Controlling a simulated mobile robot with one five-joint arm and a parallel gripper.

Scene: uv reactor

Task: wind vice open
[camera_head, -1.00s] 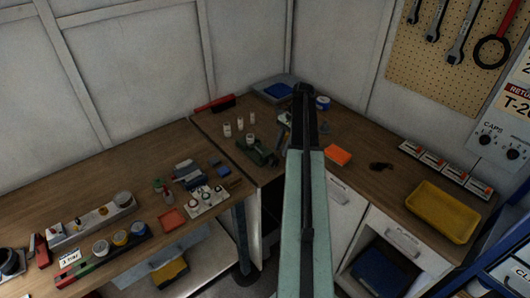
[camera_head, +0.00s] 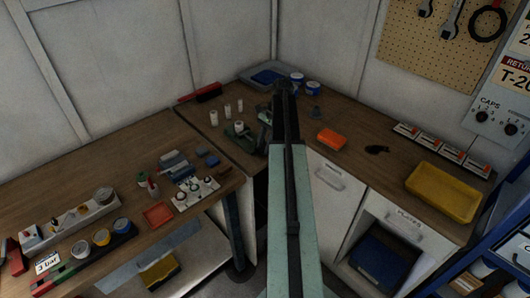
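A dark green object that looks like the vice (camera_head: 243,136) stands on the wooden bench near the back corner, just left of my arm. My arm hides its right part, and its handle and jaws cannot be made out. My gripper (camera_head: 285,86) is at the far end of my raised arm, in front of the back corner. It appears small and dark, and I cannot tell whether it is open or shut. I see nothing clearly held in it.
Small white cylinders (camera_head: 227,108) stand left of the vice. A blue tray (camera_head: 266,76) and blue-and-white tins (camera_head: 312,87) are at the back. An orange box (camera_head: 331,139) and a yellow tray (camera_head: 444,192) lie on the right bench.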

